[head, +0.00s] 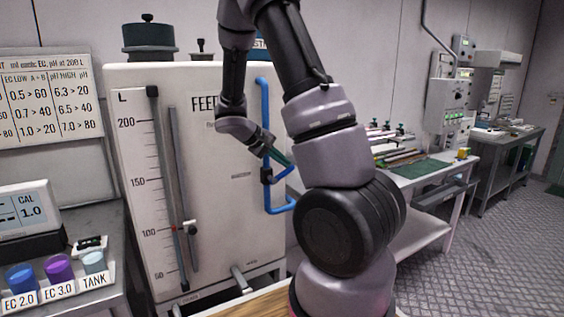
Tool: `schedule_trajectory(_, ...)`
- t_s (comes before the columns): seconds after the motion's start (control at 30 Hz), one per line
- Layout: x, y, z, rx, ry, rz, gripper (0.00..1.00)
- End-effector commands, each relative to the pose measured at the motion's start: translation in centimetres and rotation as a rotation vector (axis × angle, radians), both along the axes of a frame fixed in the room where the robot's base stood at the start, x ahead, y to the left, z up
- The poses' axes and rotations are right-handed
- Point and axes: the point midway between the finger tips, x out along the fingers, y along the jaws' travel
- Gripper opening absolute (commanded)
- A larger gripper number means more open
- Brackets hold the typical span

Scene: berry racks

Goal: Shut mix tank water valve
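The white mix tank (217,190), lettered "FEED", stands in the middle of the head view with a litre scale on its front. A blue water pipe (264,105) runs down its right side and bends at the bottom. A dark valve body (267,176) sits on the pipe, with a blue lever (284,173) slanting up to the right from it. My gripper (284,158) is just above the lever, close to the pipe. Its fingertips are small and partly lost against the pipe and my arm. I cannot tell whether it touches the lever or is open.
A counter (80,292) with a CAL meter (28,218) and blue, purple and pale cups stands at the left. A wooden surface (262,303) is at the front. A white bench (425,172) stands behind my arm at right. The floor at the far right is clear.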

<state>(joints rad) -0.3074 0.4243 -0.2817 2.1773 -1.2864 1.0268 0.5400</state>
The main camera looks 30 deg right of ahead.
Motion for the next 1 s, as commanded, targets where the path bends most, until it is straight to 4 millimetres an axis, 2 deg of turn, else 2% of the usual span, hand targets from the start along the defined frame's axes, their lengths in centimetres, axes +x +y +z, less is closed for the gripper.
schedule_trajectory(0.47, 0.0, 0.1, 0.0, 0.0, 0.0, 0.0, 0.0)
schedule_trajectory(0.8, -0.1, 1.5, -0.2, 0.0, 0.001, -0.001, 0.0)
schedule_trajectory(1.0, -0.1, 1.6, -0.2, 0.0, 0.001, -0.001, 0.0)
